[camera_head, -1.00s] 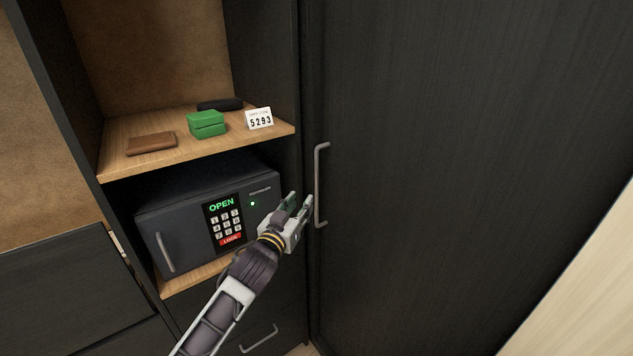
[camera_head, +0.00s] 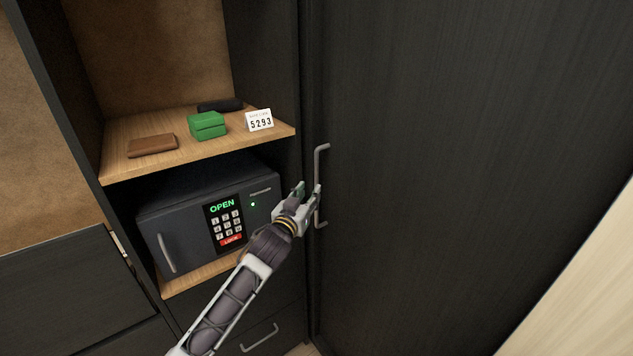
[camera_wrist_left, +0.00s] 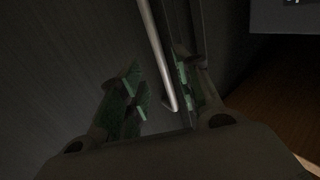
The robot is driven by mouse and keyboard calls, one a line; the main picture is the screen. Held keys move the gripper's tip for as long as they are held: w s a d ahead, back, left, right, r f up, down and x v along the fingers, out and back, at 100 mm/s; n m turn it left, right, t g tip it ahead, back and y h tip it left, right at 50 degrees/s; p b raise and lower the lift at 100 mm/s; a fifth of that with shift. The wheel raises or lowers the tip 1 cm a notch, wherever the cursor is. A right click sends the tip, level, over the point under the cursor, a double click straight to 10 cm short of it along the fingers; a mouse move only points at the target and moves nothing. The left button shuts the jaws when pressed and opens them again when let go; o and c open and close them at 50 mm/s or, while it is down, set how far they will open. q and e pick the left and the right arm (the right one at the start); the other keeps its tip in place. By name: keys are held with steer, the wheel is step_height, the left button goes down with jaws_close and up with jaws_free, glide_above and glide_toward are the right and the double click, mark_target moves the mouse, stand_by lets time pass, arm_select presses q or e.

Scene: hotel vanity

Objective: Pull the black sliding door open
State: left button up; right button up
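The black sliding door (camera_head: 450,160) fills the right half of the head view, its left edge beside the cabinet. Its grey vertical bar handle (camera_head: 318,158) stands near that left edge. My left gripper (camera_head: 309,188) is at the lower half of the handle. In the left wrist view the left gripper (camera_wrist_left: 160,88) is open, with green-padded fingers apart and the handle (camera_wrist_left: 155,50) showing between them, nearer the right-hand finger. Whether a finger touches the handle, I cannot tell. My right gripper is not in view.
Left of the door, a shelf (camera_head: 120,165) holds a green box (camera_head: 207,125), a brown wallet (camera_head: 152,145), a dark case (camera_head: 220,105) and a number card (camera_head: 259,119). Below is a dark safe (camera_head: 185,225) reading OPEN. A drawer handle (camera_head: 259,338) juts out lower down.

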mark_target(316, 183)
arm_select(q)
steer(key=shift+p+x, duration=0.5)
steer(key=shift+x, duration=3.3)
steer(key=shift+c, duration=0.4)
jaws_close()
